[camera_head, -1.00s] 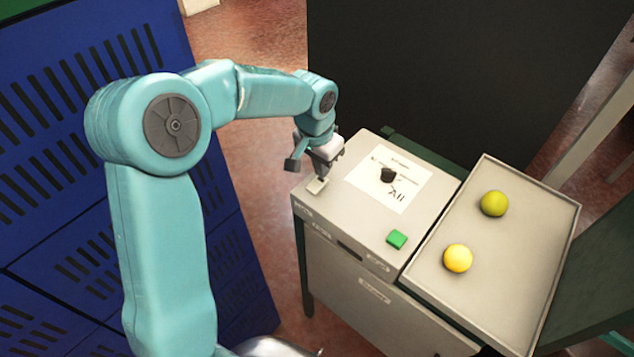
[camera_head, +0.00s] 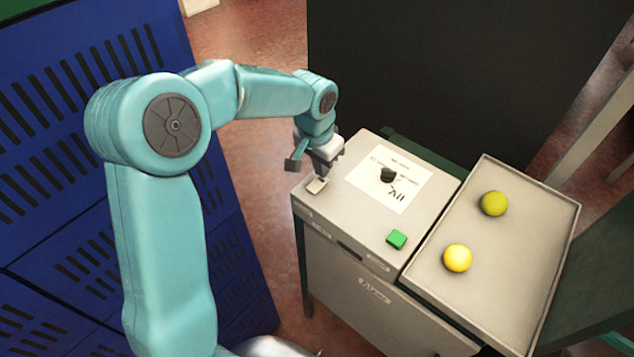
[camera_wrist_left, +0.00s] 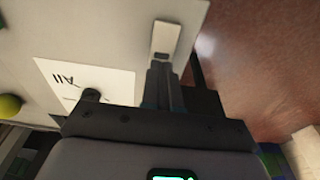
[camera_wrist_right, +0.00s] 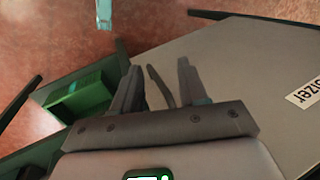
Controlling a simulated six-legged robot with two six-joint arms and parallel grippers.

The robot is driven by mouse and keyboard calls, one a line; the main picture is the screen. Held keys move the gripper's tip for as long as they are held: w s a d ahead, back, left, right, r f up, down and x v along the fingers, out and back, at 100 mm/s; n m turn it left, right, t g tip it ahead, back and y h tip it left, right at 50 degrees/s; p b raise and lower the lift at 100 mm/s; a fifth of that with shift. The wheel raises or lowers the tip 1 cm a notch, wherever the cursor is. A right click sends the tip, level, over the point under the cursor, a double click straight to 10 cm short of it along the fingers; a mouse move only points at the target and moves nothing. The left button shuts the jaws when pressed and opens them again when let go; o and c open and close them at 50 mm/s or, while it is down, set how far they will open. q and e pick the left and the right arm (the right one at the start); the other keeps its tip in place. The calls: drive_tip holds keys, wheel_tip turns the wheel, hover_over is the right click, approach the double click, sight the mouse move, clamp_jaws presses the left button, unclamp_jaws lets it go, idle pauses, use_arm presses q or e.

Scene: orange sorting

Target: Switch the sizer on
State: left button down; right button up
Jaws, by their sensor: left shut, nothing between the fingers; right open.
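The sizer (camera_head: 330,222) is a grey box-shaped machine in the head view. Its top has a white label (camera_head: 409,181) with a black knob (camera_head: 387,175), a green button (camera_head: 396,239) near the front edge and a small pale rocker switch (camera_head: 317,185) at the left corner. My left gripper (camera_head: 321,176) is shut and empty, its fingertips at the rocker switch. In the left wrist view the fingers (camera_wrist_left: 163,68) end at the switch plate (camera_wrist_left: 166,40); contact is hard to tell. My right gripper (camera_wrist_right: 157,78) is open and empty in the right wrist view.
A grey tray (camera_head: 500,265) right of the sizer top holds two yellowish balls (camera_head: 494,203). Blue slatted crates (camera_head: 60,120) stand at the left. A dark panel (camera_head: 430,70) rises behind. In the right wrist view a green box (camera_wrist_right: 80,100) lies left of the right gripper.

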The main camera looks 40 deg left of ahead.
sight(321, 180)
use_arm(q)
drive_tip(key=shift+f+b, duration=0.75)
drive_tip(key=shift+f, duration=0.2)
idle(0.4)
drive_tip(key=shift+r+p, duration=2.65)
drive_tip(key=shift+r, duration=1)
drive_tip(key=shift+f, duration=0.1)
drive_tip(key=shift+s, duration=0.1)
